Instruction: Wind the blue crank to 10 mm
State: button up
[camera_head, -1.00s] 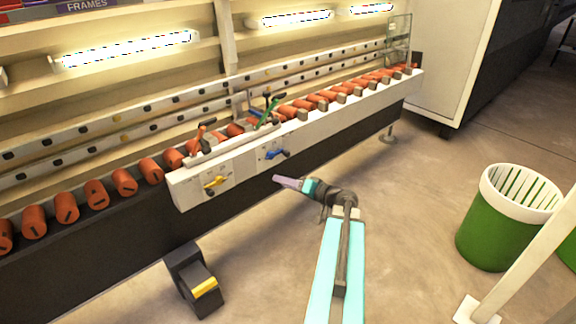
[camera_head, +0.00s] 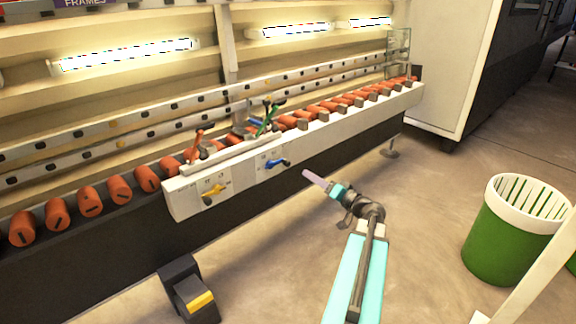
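The blue crank (camera_head: 279,163) sits on the white front panel (camera_head: 241,180) of the washer, to the right of a yellow crank (camera_head: 213,191). Small scale marks beside the cranks are too small to read, so the crank's setting cannot be told. My gripper (camera_head: 307,174) is to the right of the blue crank and a little lower in the picture, with a gap between them. It points up and left toward the panel. Its fingers look like one narrow purple-grey shape, and their opening cannot be made out. I see nothing held in it.
A red-handled lever (camera_head: 197,146) and a green-handled lever (camera_head: 268,119) stand above the panel. Orange rollers (camera_head: 120,188) line the conveyor. A black pedal box with a yellow pedal (camera_head: 201,300) is on the floor. A green bin (camera_head: 515,235) stands at right. Floor around my arm is clear.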

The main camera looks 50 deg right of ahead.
aim_at(289, 165)
jog(key=w+b, duration=0.1)
jog(key=w, duration=0.3)
jog(key=w+b, duration=0.1)
jog(key=w, duration=0.4)
jog(key=w+d+b, duration=0.1)
jog(key=w, duration=0.3)
jog(key=shift+w, duration=0.25)
jog(key=c, duration=1)
jog(key=shift+o, duration=0.2)
jog(key=shift+a, duration=0.25)
jog(key=shift+d+f, duration=0.1)
